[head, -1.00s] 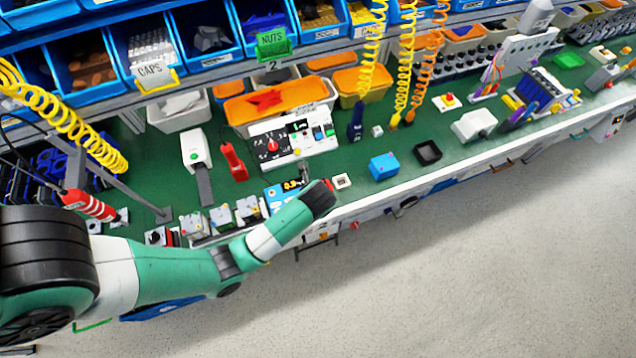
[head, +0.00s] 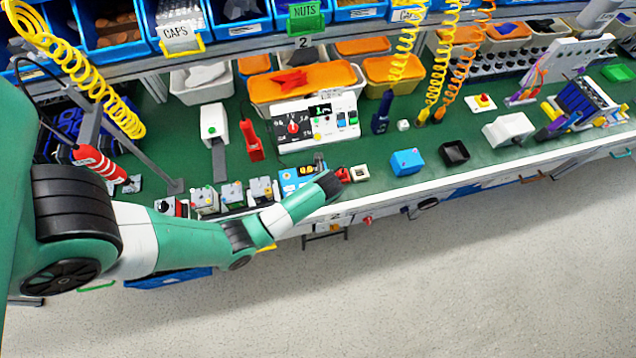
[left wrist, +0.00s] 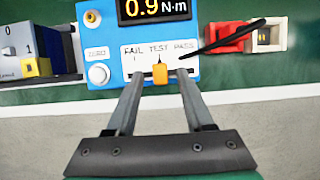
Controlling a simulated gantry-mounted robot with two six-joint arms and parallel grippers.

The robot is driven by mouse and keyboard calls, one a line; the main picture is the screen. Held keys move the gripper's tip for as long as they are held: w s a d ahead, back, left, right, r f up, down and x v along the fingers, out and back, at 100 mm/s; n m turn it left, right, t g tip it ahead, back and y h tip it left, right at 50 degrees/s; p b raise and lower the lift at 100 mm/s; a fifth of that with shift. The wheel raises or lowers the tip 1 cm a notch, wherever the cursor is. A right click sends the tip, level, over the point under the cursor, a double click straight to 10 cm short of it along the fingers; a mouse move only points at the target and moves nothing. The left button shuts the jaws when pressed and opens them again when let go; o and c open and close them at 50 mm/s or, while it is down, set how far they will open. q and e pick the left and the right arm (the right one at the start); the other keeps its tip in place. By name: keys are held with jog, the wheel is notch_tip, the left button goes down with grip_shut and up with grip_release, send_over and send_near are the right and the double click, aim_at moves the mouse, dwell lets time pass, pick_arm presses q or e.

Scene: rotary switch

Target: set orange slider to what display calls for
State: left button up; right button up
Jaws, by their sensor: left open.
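The blue tester (left wrist: 185,88) lies below my left gripper in the left wrist view. Its dark display (left wrist: 158,10) reads 0.9 N·m, cut off at the top. The orange slider (left wrist: 160,72) sits in a slot below the labels FAIL, TEST and PASS, at the middle, under TEST. My left gripper (left wrist: 159,78) is open, with one finger on each side of the slider and a gap on both sides. In the head view the tester (head: 289,181) is at the bench's front edge, partly behind my left arm; the fingers are hard to make out there. My right gripper is not in view.
A red part with a black lever (left wrist: 228,38) and a small pale block (left wrist: 268,35) stand just right of the tester. A grey switch box (left wrist: 20,50) is on its left. A white control panel (head: 318,124) stands behind. A blue box (head: 407,162) is further right.

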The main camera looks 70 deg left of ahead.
pick_arm(q)
jog(key=shift+c, duration=0.3)
grip_shut()
dwell(1.1)
